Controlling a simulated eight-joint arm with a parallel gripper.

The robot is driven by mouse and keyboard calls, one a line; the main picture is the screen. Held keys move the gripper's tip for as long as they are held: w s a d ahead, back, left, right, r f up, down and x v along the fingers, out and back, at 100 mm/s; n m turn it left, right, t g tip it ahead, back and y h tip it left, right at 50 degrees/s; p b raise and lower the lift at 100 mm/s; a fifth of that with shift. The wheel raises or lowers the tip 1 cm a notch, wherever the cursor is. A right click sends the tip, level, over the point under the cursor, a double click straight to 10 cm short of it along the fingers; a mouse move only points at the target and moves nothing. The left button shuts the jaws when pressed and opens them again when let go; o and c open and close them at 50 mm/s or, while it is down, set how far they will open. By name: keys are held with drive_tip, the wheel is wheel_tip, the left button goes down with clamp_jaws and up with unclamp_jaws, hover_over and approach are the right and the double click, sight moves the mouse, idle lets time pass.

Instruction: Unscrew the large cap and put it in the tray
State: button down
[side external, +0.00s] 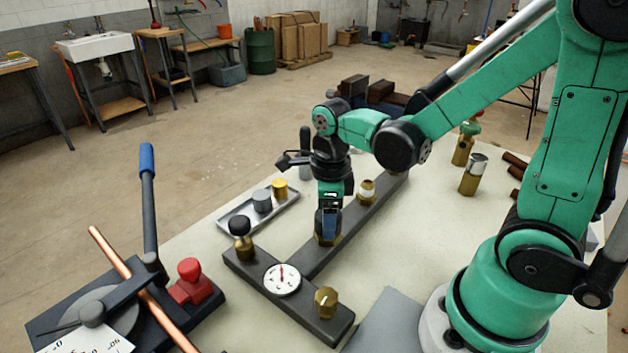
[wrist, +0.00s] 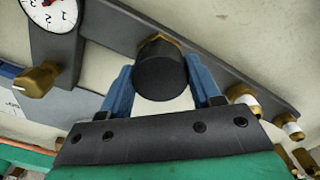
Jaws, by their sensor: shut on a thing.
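The large cap is a black cylinder (wrist: 161,76) seated above a brass hex fitting on the dark manifold bar (wrist: 230,75). My gripper (wrist: 163,88) has its two blue fingers on either side of this cap and is shut on it. In the side external view my gripper (side external: 328,222) points down over the bar; the fingers hide most of the cap, and brass shows just below them. The grey metal tray (side external: 277,212) lies behind and left of the bar, holding a grey cap (side external: 262,201) and a yellow cap (side external: 280,189).
A round gauge (side external: 282,279), a brass valve (side external: 326,302) and another black-topped brass fitting (side external: 240,237) sit on the crossbar. A white-banded fitting (side external: 367,191) stands farther along the bar. A bender with a blue-handled lever (side external: 149,200) stands at front left.

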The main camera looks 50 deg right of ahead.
drive_tip(key=n, duration=0.8)
drive_tip(key=shift+n, duration=0.3)
drive_tip(key=n, duration=0.3)
drive_tip(key=shift+n, duration=0.3)
drive_tip(key=n, duration=0.3)
drive_tip(key=shift+n, duration=0.3)
drive_tip(key=n, duration=1)
drive_tip(key=shift+r+n, duration=0.1)
drive_tip(key=shift+n, duration=0.2)
drive_tip(key=n, duration=0.4)
